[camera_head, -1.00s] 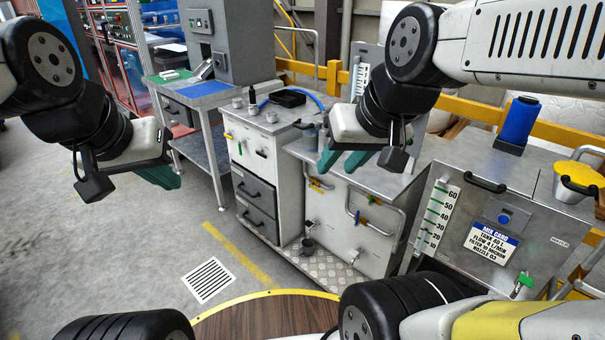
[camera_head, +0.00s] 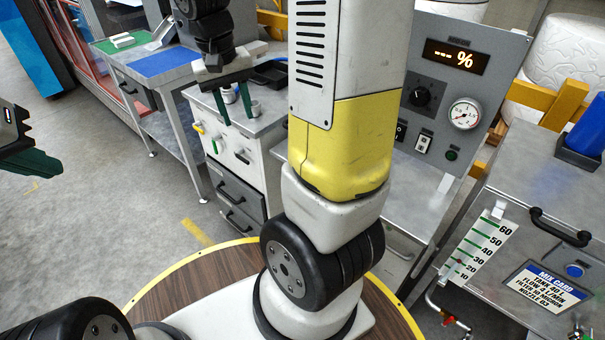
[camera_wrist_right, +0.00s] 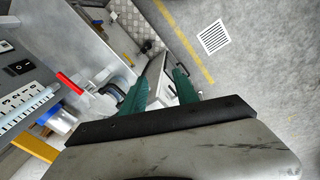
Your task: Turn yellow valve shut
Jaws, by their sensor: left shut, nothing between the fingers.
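A small yellow handle (camera_head: 198,128) shows on the front of the white cabinet (camera_head: 262,170), near its upper left corner. I cannot tell which way it is turned. My right gripper (camera_head: 236,108) appears over the cabinet top, its two green fingers apart and pointing down, empty. In the right wrist view the green fingers (camera_wrist_right: 158,90) are also apart, with nothing gripped. My left gripper (camera_head: 30,160) is at the left edge, shut and empty, away from the cabinet. My right arm hides much of the grey tank front, where another yellow lever showed earlier.
A green handle (camera_head: 215,147) sits near the yellow one. A gauge panel (camera_head: 455,90) stands behind. A metal tank with a mix card (camera_head: 545,288) is at right. A red lever (camera_wrist_right: 68,82) shows in the wrist view. Grey floor is clear at left.

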